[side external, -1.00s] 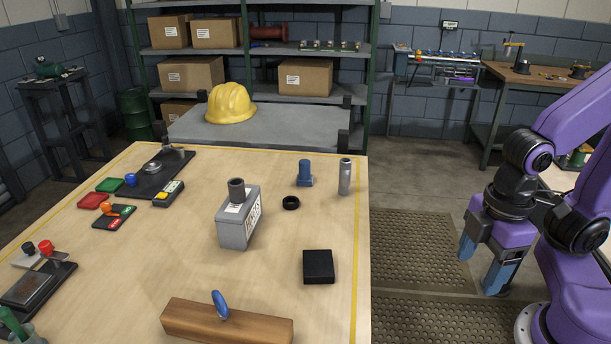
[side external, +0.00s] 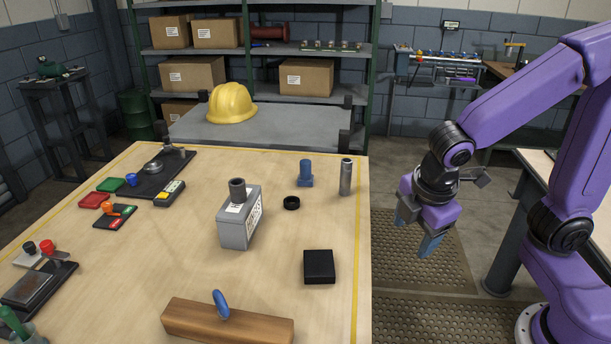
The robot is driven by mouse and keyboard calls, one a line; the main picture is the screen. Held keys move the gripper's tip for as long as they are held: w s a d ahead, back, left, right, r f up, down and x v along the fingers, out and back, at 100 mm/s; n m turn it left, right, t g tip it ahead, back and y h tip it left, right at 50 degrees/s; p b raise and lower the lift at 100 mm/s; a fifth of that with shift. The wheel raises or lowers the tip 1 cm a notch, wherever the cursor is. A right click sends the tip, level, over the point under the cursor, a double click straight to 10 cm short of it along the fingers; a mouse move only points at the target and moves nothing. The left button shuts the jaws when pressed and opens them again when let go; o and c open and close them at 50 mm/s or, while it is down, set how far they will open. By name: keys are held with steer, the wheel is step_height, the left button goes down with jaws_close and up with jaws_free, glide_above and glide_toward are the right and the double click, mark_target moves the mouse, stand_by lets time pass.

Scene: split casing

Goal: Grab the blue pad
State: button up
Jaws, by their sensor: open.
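Several blue things are on the table, and I cannot tell for sure which is the blue pad. A blue oval piece (side external: 220,304) stands tilted on a long wooden block (side external: 226,325) at the front. A blue upright piece with a squarish base (side external: 306,174) stands toward the back right.
A grey box with a dark round top (side external: 239,220) stands mid-table. A black ring (side external: 291,203), a metal cylinder (side external: 346,177) and a black square block (side external: 319,267) are on the right side. A wooden table (side external: 180,255) has clear patches between them. Controls crowd its left.

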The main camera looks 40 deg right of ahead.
steer(key=w+a+n+t+h, duration=0.2)
steer(key=w+n+t+h, duration=0.3)
steer(key=w, duration=1.5)
steer(key=n+t+h, duration=0.1)
steer(key=n+h, duration=0.1)
steer(key=n, duration=0.4)
glide_toward(305, 162)
steer(key=x, duration=0.7)
steer(key=shift+s+f, duration=0.2)
steer(key=shift+f, duration=0.2)
steer(key=shift+w+r+x, duration=0.1)
steer(key=shift+r+x, duration=0.05)
steer(key=shift+x, duration=1.15)
steer(key=shift+w+r+x, duration=0.15)
steer(key=shift+r+x, duration=0.05)
steer(key=shift+x, duration=1.1)
steer(key=c, duration=1.1)
